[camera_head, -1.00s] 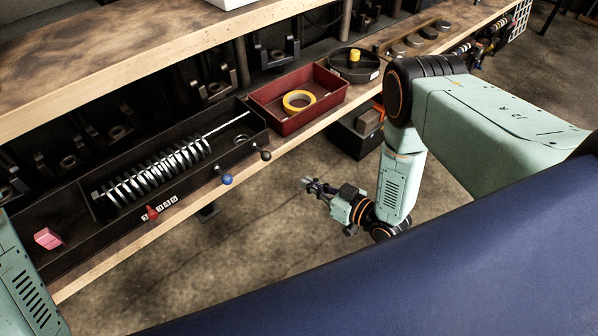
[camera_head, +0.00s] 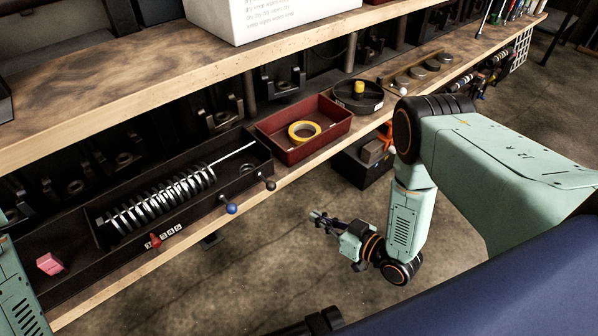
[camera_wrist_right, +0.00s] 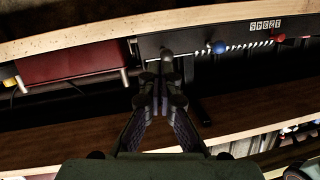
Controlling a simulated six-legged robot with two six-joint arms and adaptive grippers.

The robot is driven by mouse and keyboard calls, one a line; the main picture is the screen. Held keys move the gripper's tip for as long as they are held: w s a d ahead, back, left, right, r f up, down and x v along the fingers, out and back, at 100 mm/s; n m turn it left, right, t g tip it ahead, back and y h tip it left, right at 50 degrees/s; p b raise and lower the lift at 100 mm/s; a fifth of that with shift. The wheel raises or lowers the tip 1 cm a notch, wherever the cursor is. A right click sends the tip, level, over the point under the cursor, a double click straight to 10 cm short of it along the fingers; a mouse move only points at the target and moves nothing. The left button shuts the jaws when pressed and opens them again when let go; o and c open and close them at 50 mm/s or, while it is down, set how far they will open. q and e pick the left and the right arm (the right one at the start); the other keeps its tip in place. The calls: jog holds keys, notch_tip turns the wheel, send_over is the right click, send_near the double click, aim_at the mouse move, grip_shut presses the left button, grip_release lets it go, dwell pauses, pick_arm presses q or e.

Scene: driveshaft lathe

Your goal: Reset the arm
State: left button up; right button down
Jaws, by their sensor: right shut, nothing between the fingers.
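My right arm comes in from the right in the head view. Its gripper (camera_head: 322,219) is shut and empty, out over the open floor in front of the lower shelf and clear of everything on it. In the right wrist view the right gripper's fingers (camera_wrist_right: 163,92) meet at their tips and point toward the shelf, with the black tray's knobs beyond them. A small part of my left arm shows at the left edge of the head view. The left gripper is out of the picture.
On the lower shelf are a black tray (camera_head: 108,246) with a coil of metal rings (camera_head: 165,198), a red bin (camera_head: 270,140) with a yellow ring (camera_head: 304,131), a pink block (camera_head: 49,263) and a round black dish (camera_head: 358,99). A white box (camera_head: 275,15) stands above. The floor (camera_head: 260,265) is free.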

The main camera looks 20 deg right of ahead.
jog(key=s+d+f+m+g+h, duration=0.1)
jog(key=s+f+m+g+h, duration=0.25)
jog(key=s, duration=0.55)
jog(key=s+f+g+h, duration=0.2)
jog(key=s+f+g, duration=0.35)
jog(key=s, duration=0.45)
jog(key=s+r+g+h+p, duration=0.1)
jog(key=s+r+g, duration=0.3)
jog(key=s+r, duration=0.5)
jog(key=shift+s+r+m+g+h, duration=0.15)
jog(key=shift+r+m+g+h, duration=0.25)
jog(key=shift+r, duration=0.55)
jog(key=shift+a, duration=0.1)
